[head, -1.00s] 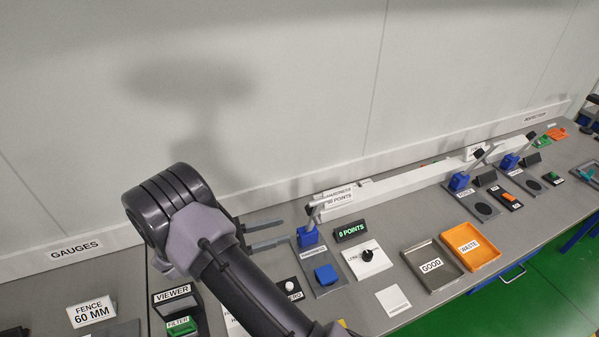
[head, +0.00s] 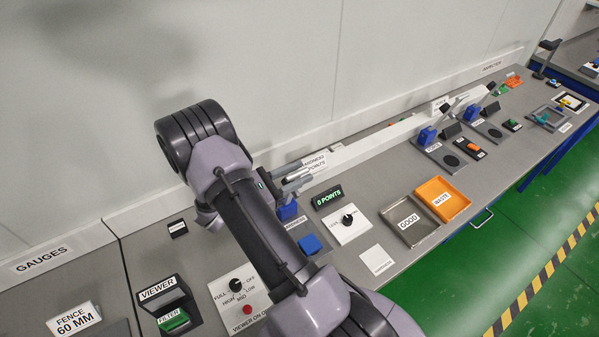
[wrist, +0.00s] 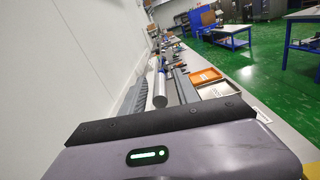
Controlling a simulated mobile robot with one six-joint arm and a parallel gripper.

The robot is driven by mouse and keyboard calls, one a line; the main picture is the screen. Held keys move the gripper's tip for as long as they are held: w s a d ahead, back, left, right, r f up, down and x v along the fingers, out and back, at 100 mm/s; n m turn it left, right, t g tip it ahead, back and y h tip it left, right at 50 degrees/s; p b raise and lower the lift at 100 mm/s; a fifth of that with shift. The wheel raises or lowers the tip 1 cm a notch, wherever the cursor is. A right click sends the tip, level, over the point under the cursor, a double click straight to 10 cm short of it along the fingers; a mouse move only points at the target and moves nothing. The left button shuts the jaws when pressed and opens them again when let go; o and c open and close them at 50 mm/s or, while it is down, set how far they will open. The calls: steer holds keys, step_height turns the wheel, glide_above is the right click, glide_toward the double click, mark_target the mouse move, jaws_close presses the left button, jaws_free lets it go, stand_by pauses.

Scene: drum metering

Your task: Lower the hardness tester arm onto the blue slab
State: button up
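The hardness tester's blue post (head: 288,211) stands on its base plate on the bench in the head view. The blue slab (head: 310,244) lies on the same plate, in front of the post. The tester's arm is raised; its grey cylindrical end shows in the wrist view (wrist: 160,90). My gripper (head: 297,178) is at the raised arm, well above the slab. In the wrist view its two fingers lie on either side of the cylinder, with gaps visible, so it looks open around it. My arm hides part of the tester plate.
A display (head: 328,196) reads 0 POINTS. A dial panel (head: 347,222), GOOD tray (head: 411,232) and orange WASTE tray (head: 443,203) lie to the right. A viewer (head: 166,296) and a knob panel (head: 240,296) are at the front left. A white wall runs behind.

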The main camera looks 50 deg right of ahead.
steer(key=shift+s+d, duration=0.1)
steer(key=shift+d, duration=0.15)
steer(key=shift+c, duration=0.3)
jaws_close()
stand_by(1.0)
